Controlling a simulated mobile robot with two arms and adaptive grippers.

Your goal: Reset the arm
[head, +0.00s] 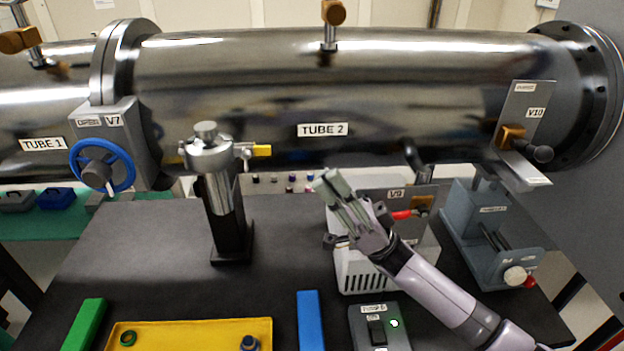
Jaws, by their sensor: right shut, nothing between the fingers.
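My right arm comes in from the lower right, and my right gripper (337,187) is shut and empty. Its fingers point up and left, above the black table and in front of the white vented box (372,272) labelled V9. The gripper covers part of that box. It looks apart from the steel tube labelled TUBE 2 (400,95), which runs above it. My left gripper does not show.
A steel post with a yellow handle (262,151) stands left of the gripper. A blue handwheel (103,165) is at V7. A yellow tray (190,326), a green block (84,325), a blue block (311,320) and a switch box (402,325) line the front. A grey device (490,235) stands right.

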